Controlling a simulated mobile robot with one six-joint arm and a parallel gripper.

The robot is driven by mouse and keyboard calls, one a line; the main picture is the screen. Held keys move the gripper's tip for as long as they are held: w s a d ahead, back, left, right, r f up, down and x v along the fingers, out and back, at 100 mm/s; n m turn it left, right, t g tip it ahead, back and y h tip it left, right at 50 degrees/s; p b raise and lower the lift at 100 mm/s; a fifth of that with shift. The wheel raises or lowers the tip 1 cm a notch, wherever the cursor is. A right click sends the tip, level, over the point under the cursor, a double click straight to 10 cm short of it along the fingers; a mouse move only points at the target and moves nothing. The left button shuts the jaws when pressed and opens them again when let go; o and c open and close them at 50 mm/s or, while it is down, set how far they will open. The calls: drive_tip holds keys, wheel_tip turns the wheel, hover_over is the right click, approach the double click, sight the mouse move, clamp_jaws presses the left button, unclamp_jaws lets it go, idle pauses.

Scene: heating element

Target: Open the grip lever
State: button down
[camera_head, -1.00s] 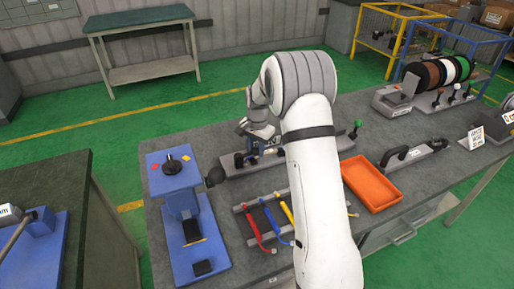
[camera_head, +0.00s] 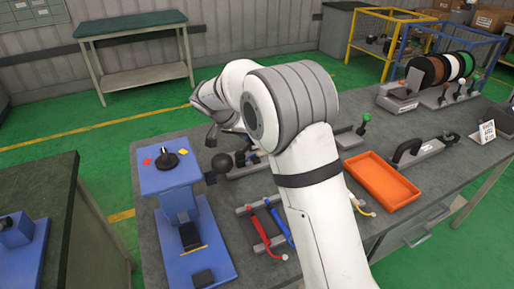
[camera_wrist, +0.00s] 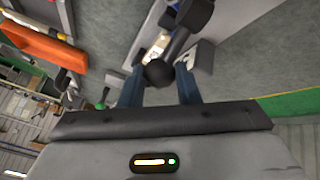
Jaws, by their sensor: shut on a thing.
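In the wrist view, my gripper (camera_wrist: 160,85) has its two dark blue fingers on either side of a round black knob on the grip lever (camera_wrist: 158,73). The lever's thick dark arm runs from the knob toward the upper right. In the head view, my gripper (camera_head: 226,138) is at the left end of the long grey fixture (camera_head: 250,168) on the table. A dark round knob (camera_head: 222,162) shows just below the gripper. My arm hides much of the fixture, and the contact between fingers and knob is not clear there.
A blue stand (camera_head: 172,180) is close on the left. An orange tray (camera_head: 380,182) lies to the right, near a green-knobbed lever (camera_head: 365,120). Red and blue handled tools (camera_head: 265,228) lie in front. Cable spools (camera_head: 440,68) stand at the back right.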

drive_tip(key=shift+s+a+t+h+b, duration=0.3)
drive_tip(key=shift+a+h+b, duration=0.1)
drive_tip(key=shift+h+b, duration=0.5)
drive_tip(key=shift+r, duration=0.1)
drive_tip(key=c, duration=1.1)
unclamp_jaws()
drive_tip(key=shift+r, duration=0.15)
wheel_tip(320, 180, up, 10)
drive_tip(key=shift+f, duration=0.1)
